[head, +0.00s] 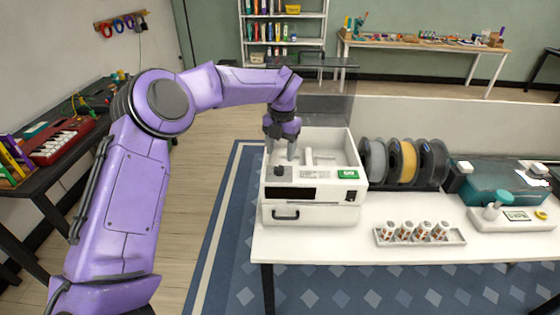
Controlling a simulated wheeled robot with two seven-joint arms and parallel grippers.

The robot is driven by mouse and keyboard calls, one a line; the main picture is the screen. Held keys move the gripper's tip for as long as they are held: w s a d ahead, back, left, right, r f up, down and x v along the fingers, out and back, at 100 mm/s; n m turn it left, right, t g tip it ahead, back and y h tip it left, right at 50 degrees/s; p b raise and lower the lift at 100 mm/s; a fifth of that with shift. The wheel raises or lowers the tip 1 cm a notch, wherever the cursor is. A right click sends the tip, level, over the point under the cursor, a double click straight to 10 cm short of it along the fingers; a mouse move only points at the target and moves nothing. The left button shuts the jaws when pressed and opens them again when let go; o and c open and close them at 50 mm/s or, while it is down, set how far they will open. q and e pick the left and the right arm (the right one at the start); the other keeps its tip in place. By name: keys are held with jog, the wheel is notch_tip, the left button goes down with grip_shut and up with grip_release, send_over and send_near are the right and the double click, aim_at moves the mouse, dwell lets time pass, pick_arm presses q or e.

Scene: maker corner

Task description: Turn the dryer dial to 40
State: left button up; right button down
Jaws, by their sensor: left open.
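The dryer (311,215) is a white box at the left end of the white table, with its top open and a see-through dark lid (325,85) raised behind. The dark dial (280,172) sits at the left of its front top panel, beside a black display (290,192) and a green label (348,174). The numbers around the dial are too small to read. My left gripper (281,155) points down just above and behind the dial. Its fingers are apart with nothing between them, and I cannot tell whether they touch the dial. My right gripper is not in view.
Grey and yellow spools (403,163) stand right of the dryer. A teal case (500,182) and a small white device (525,224) are farther right. A dark bench (60,185) stands at left.

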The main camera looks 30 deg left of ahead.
aim_at(279, 168)
pick_arm(q)
notch_tip(279, 168, down, 6)
jog(key=shift+w+a+f+p, duration=0.1)
jog(key=shift+w+a+p, duration=0.05)
jog(key=shift+p, duration=0.45)
jog(key=c, duration=1)
jog(key=shift+c, duration=0.2)
